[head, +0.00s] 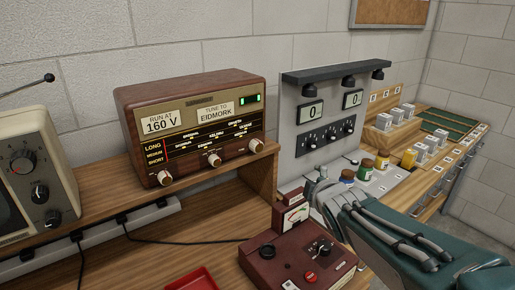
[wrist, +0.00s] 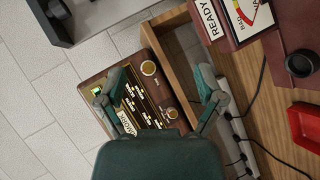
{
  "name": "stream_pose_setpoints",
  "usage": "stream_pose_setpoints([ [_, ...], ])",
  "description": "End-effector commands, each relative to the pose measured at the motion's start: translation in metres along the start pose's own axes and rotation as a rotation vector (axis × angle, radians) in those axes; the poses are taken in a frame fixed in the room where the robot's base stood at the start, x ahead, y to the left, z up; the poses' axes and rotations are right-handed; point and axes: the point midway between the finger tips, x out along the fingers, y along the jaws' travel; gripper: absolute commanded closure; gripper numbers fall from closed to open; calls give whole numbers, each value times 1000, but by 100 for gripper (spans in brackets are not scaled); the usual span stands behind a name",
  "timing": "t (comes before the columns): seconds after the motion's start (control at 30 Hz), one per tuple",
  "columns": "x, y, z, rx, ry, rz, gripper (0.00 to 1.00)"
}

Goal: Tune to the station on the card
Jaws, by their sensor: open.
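A brown wooden radio (head: 193,92) stands on the shelf at left of centre in the head view. Its card (head: 213,109) reads "TUNE TO EIDMORK"; another (head: 160,122) reads "RUN AT 160 V". Its dark dial (head: 205,140) carries small station names and a red pointer near the left end. Three cream knobs, left (head: 164,178), middle (head: 214,160) and right (head: 256,146), line the lower front. A green lamp glows. My gripper (head: 321,190) is right of the radio, apart from it. In the wrist view my gripper (wrist: 160,98) is open and empty, with the radio (wrist: 146,90) beyond it.
A maroon supply unit (head: 285,257) with a meter and knobs stands on the bench below the shelf. A red tray (head: 190,279) lies beside it. A cream instrument (head: 42,150) stands at left. A grey panel (head: 325,122), jars and boxes are at right. A cable crosses the bench.

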Motion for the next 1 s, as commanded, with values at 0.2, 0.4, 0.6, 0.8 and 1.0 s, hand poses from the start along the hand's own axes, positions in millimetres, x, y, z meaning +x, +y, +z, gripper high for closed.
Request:
stream_pose_setpoints([
  [0.2,50,15,-27,-420,177,166,13],
  [0.4,79,14,-55,-754,334,351,13],
  [0.6,88,9,-69,-910,413,468,13],
  [0.8,99,12,-78,-926,422,482,13],
  [1.0,128,19,-98,-924,422,480,13],
])
